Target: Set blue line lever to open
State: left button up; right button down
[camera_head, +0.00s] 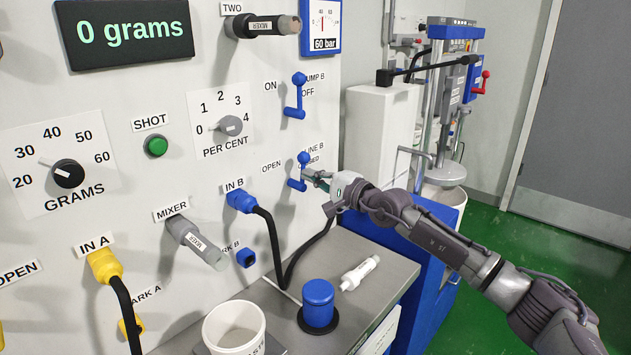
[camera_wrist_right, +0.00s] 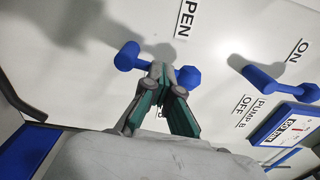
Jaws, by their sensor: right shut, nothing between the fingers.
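The blue line B lever (camera_head: 297,184) is on the white panel, between the OPEN label (camera_head: 271,166) on its left and the partly covered LINE B label on its right. It stands roughly upright, knob at the top. In the wrist view the lever's knob (camera_wrist_right: 188,77) and its lower end (camera_wrist_right: 128,56) show on either side of my fingertips. My right gripper (camera_head: 314,178) is shut and empty, its tips at the lever's right side, by the stem. I cannot tell whether they touch it. In the wrist view the right gripper (camera_wrist_right: 163,76) hides the stem's middle. My left gripper is out of view.
The blue pump B lever (camera_head: 294,111) is above, with the pressure gauge (camera_head: 322,24) higher still. The blue IN B connector (camera_head: 240,200) and its black hose are at lower left. A blue cylinder (camera_head: 318,304) and white cup (camera_head: 235,331) stand on the ledge below.

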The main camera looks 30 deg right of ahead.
jog(key=shift+a+r+n+b, duration=0.2)
jog(key=shift+r+n+b, duration=0.15)
jog(key=shift+n, duration=0.25)
jog(key=shift+s+a, duration=0.1)
jog(key=c, duration=1.1)
grip_release()
jog(key=shift+f, duration=0.1)
jog(key=shift+c, duration=0.2)
jog(key=o, duration=0.8)
jog(key=shift+w+a+f, duration=0.25)
jog(key=shift+w+f, duration=0.05)
jog(key=shift+w, duration=0.1)
jog(key=o, duration=0.3)
jog(key=shift+s, duration=0.1)
jog(key=shift+o, duration=0.2)
jog(key=shift+d, duration=0.15)
